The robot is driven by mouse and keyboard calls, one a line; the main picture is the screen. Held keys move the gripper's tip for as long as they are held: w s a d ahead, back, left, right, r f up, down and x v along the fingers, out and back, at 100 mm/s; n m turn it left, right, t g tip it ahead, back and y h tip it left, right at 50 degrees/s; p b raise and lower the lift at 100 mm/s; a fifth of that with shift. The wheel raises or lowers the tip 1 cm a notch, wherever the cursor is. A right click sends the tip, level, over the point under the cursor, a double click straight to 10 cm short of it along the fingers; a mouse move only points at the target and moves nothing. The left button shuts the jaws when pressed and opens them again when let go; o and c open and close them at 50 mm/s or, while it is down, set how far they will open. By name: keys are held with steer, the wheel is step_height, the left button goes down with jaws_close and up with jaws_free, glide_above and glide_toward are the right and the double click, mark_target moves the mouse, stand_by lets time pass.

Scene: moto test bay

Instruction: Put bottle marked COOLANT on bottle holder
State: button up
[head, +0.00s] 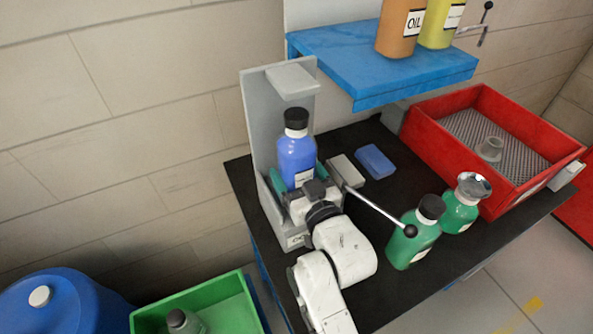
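A blue bottle (295,157) with a black cap stands upright in the grey bottle holder (256,125), under its top plate. Its white label is mostly hidden and I cannot read it, so I cannot confirm it says COOLANT. My gripper (302,184) is at the lower front of this bottle, with teal parts on both sides of it. I cannot tell whether the fingers press on the bottle or stand apart from it. The base of the bottle is hidden behind my gripper.
A lever with a black knob (410,231) reaches right from the holder. Green bottles (412,247) stand at the right of the black table. A blue block (375,161), a red tray (420,139) and a blue shelf (370,65) with OIL (393,28) and yellow bottles lie beyond.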

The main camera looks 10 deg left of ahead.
steer(key=o, duration=1.3)
steer(key=shift+f, duration=0.15)
steer(key=shift+c, duration=0.2)
steer(key=shift+r, duration=0.25)
steer(key=b+v, duration=0.1)
steer(key=v, duration=1.1)
steer(key=shift+b, duration=0.4)
steer(key=shift+s+f, duration=0.1)
steer(key=shift+f, duration=0.05)
